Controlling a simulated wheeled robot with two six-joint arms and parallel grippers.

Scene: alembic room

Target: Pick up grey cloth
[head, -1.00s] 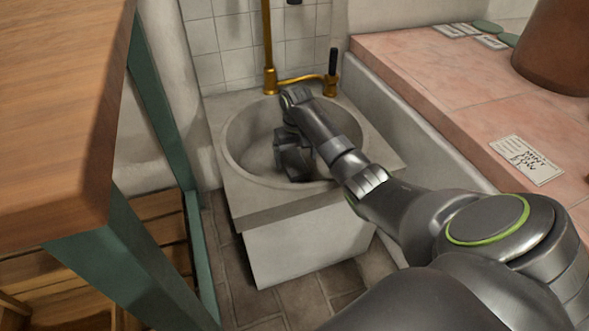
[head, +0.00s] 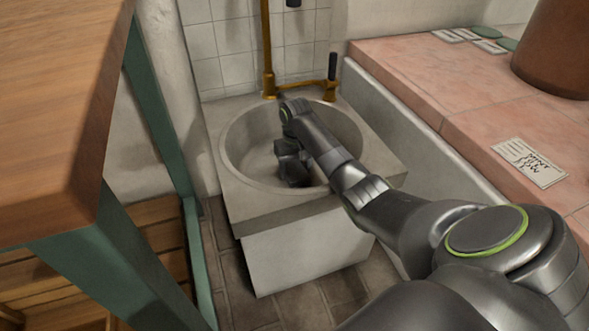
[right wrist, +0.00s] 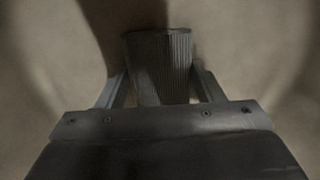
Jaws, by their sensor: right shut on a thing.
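My right gripper (head: 291,178) reaches down into the round basin of the stone sink, and its fingers are largely hidden by the wrist in the head view. In the right wrist view, the right gripper (right wrist: 160,92) is shut on a grey, finely ribbed thing (right wrist: 158,62), which looks like the grey cloth. It is narrow and sits between the two fingers, with the pale basin floor behind it. The cloth cannot be made out in the head view. My left gripper is not in view.
The sink (head: 240,205) has a raised rim around my right gripper. A brass tap (head: 268,60) stands behind it. A pink tiled counter (head: 460,95) with a paper note (head: 530,162) is at right. A wooden table (head: 50,110) is at left.

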